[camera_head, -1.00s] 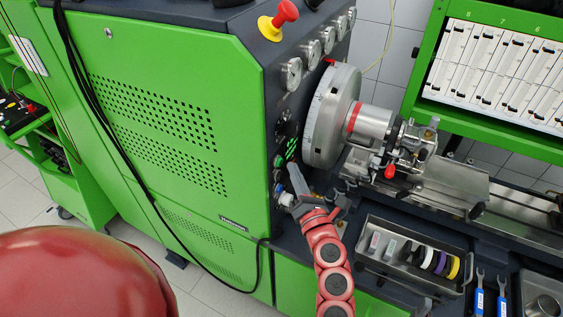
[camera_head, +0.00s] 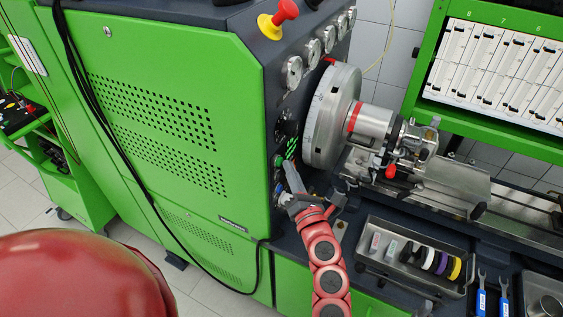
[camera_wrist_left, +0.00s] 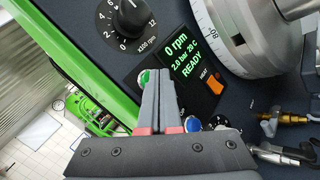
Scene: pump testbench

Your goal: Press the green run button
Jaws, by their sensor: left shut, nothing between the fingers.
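The green run button (camera_wrist_left: 143,77) is on the dark control panel, left of the display, partly hidden behind my left fingers in the left wrist view. It also shows as a small green spot (camera_head: 278,161) in the head view. My left gripper (camera_wrist_left: 159,62) is shut and empty, its fingertips pointing at the panel just right of the button. In the head view the left gripper (camera_head: 288,165) is close to the panel edge. I cannot tell whether the tips touch anything. The display (camera_wrist_left: 186,62) reads 0 rpm and READY.
Around the button are a black dial (camera_wrist_left: 131,17), an orange switch (camera_wrist_left: 215,84) and a blue button (camera_wrist_left: 192,124). The metal chuck (camera_head: 332,115) stands close right of the panel. A red emergency stop (camera_head: 284,13) tops the cabinet. A metal tray (camera_head: 372,270) lies below right.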

